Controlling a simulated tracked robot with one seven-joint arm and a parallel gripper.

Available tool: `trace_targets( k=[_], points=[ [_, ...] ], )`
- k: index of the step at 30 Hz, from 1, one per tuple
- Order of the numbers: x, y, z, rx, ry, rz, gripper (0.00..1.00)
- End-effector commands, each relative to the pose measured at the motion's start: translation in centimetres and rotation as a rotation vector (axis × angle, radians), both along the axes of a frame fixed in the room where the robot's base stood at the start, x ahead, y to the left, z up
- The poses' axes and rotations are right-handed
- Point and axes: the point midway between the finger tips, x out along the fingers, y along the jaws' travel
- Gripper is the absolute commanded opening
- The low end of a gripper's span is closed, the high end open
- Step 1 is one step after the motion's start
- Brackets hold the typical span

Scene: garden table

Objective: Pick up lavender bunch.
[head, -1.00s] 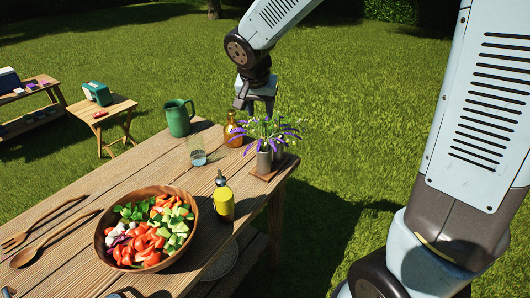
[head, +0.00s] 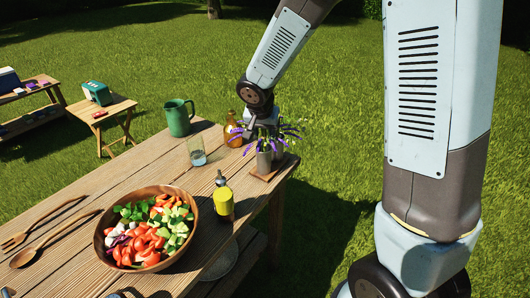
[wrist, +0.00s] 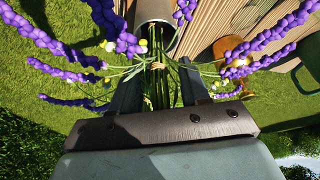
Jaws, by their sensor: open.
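The lavender bunch (head: 289,131) stands in a grey vase (head: 264,163) at the table's right corner. In the wrist view its purple flower spikes (wrist: 270,38) fan out to both sides, and its thin green stems (wrist: 156,88) are bound with a tan tie. My gripper (wrist: 158,90) is open, with one finger on each side of the stems. In the wrist view the vase's rim (wrist: 155,12) shows just beyond the fingers. In the head view my gripper (head: 263,128) is among the flowers, its fingertips largely hidden.
An amber bottle (head: 233,130) stands close left of the vase. A glass (head: 197,152), a green jug (head: 178,117), a yellow bottle (head: 223,199) and a salad bowl (head: 107,222) are also on the table. A wooden coaster (head: 263,176) lies under the vase. Open lawn lies right of the table.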

Motion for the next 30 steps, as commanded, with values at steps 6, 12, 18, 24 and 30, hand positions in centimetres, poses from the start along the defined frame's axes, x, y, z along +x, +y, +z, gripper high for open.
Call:
trace_targets(
  k=[6, 12, 18, 24, 30],
  points=[
    [0.14, 0.0, -0.38, 0.0, 0.0, 0.002, 0.46],
    [0.12, 0.02, -0.35, 0.0, 0.0, 0.002, 0.35],
    [0.11, 0.03, -0.35, 0.0, 0.0, 0.002, 0.16],
    [0.11, 0.05, -0.34, 0.0, 0.0, 0.002, 0.0],
    [0.11, 0.06, -0.34, 0.0, 0.0, 0.002, 0.0]
  ],
)
